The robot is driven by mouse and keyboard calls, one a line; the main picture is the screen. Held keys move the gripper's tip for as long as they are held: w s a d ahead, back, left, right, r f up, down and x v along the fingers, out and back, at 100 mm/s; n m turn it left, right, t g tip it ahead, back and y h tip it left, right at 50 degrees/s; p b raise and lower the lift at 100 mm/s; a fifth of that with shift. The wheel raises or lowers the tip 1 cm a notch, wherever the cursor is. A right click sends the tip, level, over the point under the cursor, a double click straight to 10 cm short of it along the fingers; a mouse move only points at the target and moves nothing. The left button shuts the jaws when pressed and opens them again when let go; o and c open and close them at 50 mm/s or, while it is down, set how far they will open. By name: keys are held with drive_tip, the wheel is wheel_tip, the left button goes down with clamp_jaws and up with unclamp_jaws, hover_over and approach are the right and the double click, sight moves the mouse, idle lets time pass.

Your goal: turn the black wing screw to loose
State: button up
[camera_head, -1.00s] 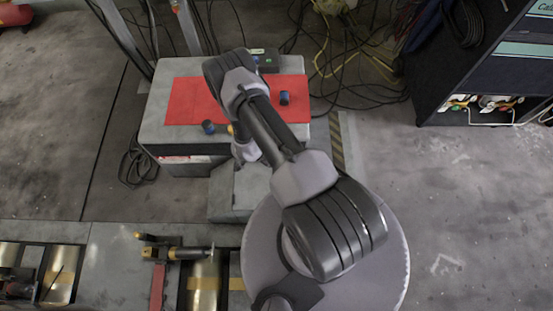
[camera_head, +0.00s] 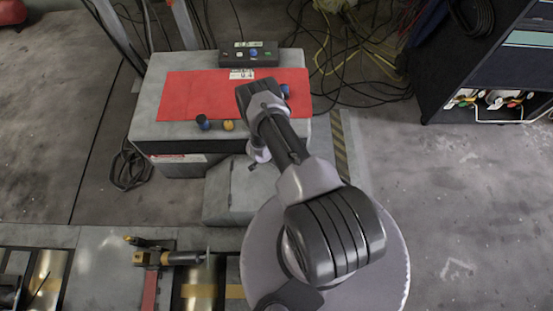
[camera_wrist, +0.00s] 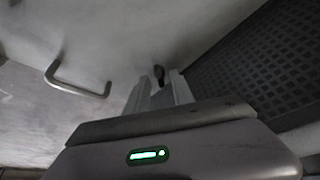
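A small dark piece, likely the black wing screw (camera_wrist: 159,73), shows in the wrist view just beyond my fingertips, against a pale grey surface. It is blurred, and I cannot tell its wing angle. My gripper (camera_wrist: 160,84) points at it with its two fingers apart, the piece lined up with the gap. I cannot tell whether they touch. In the head view my gripper (camera_head: 258,157) is small and partly hidden by my arm, beside the front of the grey cabinet. I cannot make out the screw there.
A metal handle (camera_wrist: 75,85) is left in the wrist view, a dark grid panel (camera_wrist: 255,55) right. Cables lie behind the cabinet. Floor on the right is free.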

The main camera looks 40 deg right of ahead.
clamp_jaws()
drive_tip(key=shift+r, duration=0.1)
drive_tip(key=n+t+p, duration=0.1)
drive_tip(key=n+p, duration=0.1)
drive_tip(key=n, duration=0.1)
drive_tip(key=shift+s, duration=0.2)
drive_tip(key=shift+s+d+n+t+y+p, duration=0.1)
drive_tip(key=shift+n+t+y+p, duration=0.25)
drive_tip(key=shift+n, duration=0.7)
drive_tip(key=shift+d+n+t+y+p, duration=0.1)
drive_tip(key=shift+n+t+y+p, duration=0.2)
drive_tip(key=shift+n, duration=0.75)
unclamp_jaws()
